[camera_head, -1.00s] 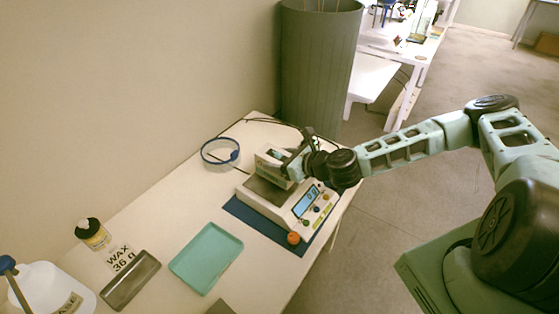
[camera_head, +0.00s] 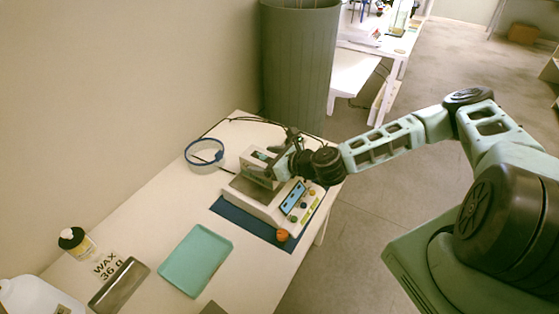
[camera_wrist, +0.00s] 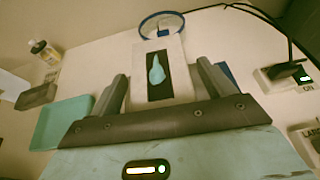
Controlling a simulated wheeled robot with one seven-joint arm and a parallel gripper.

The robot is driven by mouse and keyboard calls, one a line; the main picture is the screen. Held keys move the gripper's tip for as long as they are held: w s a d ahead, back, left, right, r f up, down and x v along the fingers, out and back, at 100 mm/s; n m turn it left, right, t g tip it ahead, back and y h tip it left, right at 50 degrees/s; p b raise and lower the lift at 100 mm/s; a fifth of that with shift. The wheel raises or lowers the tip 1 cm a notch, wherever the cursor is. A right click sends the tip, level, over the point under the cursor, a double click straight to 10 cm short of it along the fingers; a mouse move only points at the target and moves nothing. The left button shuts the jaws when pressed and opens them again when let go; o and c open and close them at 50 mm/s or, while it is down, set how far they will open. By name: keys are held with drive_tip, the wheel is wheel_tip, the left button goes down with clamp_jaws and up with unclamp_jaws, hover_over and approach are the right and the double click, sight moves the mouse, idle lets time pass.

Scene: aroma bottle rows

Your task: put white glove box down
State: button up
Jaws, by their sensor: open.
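The white glove box (camera_head: 258,163), with a teal glove picture on a dark panel, stands at the back of the scale (camera_head: 270,201), over its pan. Whether its base fully rests on the pan is hard to see. In the wrist view the glove box (camera_wrist: 157,62) lies ahead and between my fingers, with a gap on each side. My gripper (camera_head: 282,163) is open around the near side of the box; the fingers also show in the wrist view (camera_wrist: 160,92).
The scale stands on a blue mat (camera_head: 229,213). A teal tray (camera_head: 197,260), a dark metal tray (camera_head: 119,285), a WAX 36 card (camera_head: 106,265) and a bottle (camera_head: 76,242) lie to the left. A blue ring (camera_head: 204,153) is behind. A large grey bin (camera_head: 298,70) stands beyond the table.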

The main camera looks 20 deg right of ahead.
drive_tip(key=b+v, duration=0.2)
drive_tip(key=v, duration=0.9)
drive_tip(key=s+a+f+n+g, duration=0.1)
drive_tip(key=s+a+n+g, duration=0.4)
drive_tip(key=n, duration=0.4)
drive_tip(key=s+a+f+n+g, duration=0.1)
drive_tip(key=s+a+n+g, duration=0.2)
drive_tip(key=s+n+g, duration=0.35)
drive_tip(key=s+a+r+n+h, duration=0.2)
drive_tip(key=s+r+n, duration=0.4)
drive_tip(key=r+n, duration=0.3)
drive_tip(key=s+a+r+n+h, duration=0.2)
drive_tip(key=s+r+n+h, duration=0.2)
drive_tip(key=s+r+n, duration=0.3)
wheel_tip(320, 180, up, 3)
drive_tip(key=n, duration=0.5)
drive_tip(key=shift+h, duration=0.4)
drive_tip(key=shift+w+a+n, duration=0.1)
drive_tip(key=shift+a+n, duration=0.05)
drive_tip(key=shift+n, duration=0.1)
